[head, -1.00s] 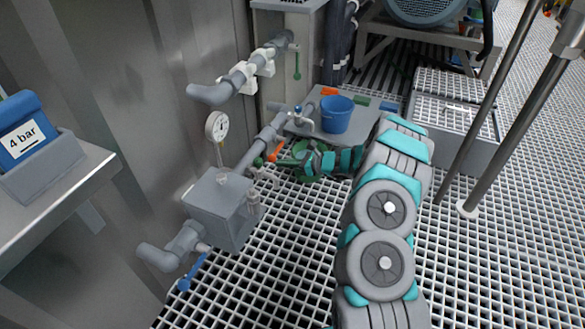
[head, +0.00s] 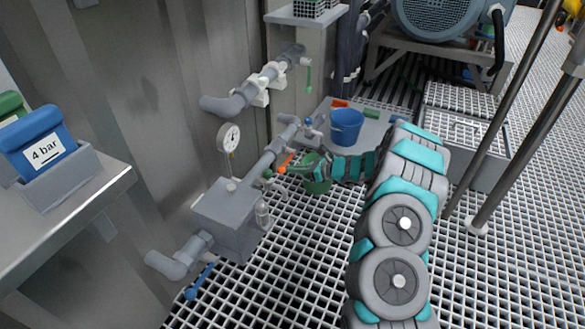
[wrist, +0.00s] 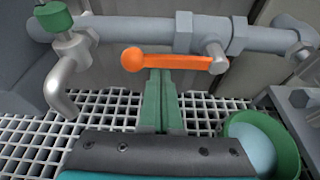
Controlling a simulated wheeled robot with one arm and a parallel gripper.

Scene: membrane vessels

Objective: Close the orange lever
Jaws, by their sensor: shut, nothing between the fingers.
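The orange lever (wrist: 172,62) shows in the wrist view on a grey horizontal pipe (wrist: 150,35). It lies roughly along the pipe, its round knob to the left and its pivot (wrist: 214,50) to the right. In the head view the orange lever (head: 286,160) is small, just left of my gripper. My gripper (wrist: 159,75) has its two green fingers shut together with nothing between them. The fingertips are just below the lever's arm, right of the knob. I cannot tell whether they touch it. In the head view my gripper (head: 300,166) is partly hidden by its own wrist and hard to make out.
A tap (wrist: 62,75) with a green handle stands left of the lever. A green bucket (wrist: 283,140) is at the lower right. In the head view there are a pressure gauge (head: 229,138), a grey box (head: 228,212), a blue lever (head: 200,281) and a blue bucket (head: 346,127).

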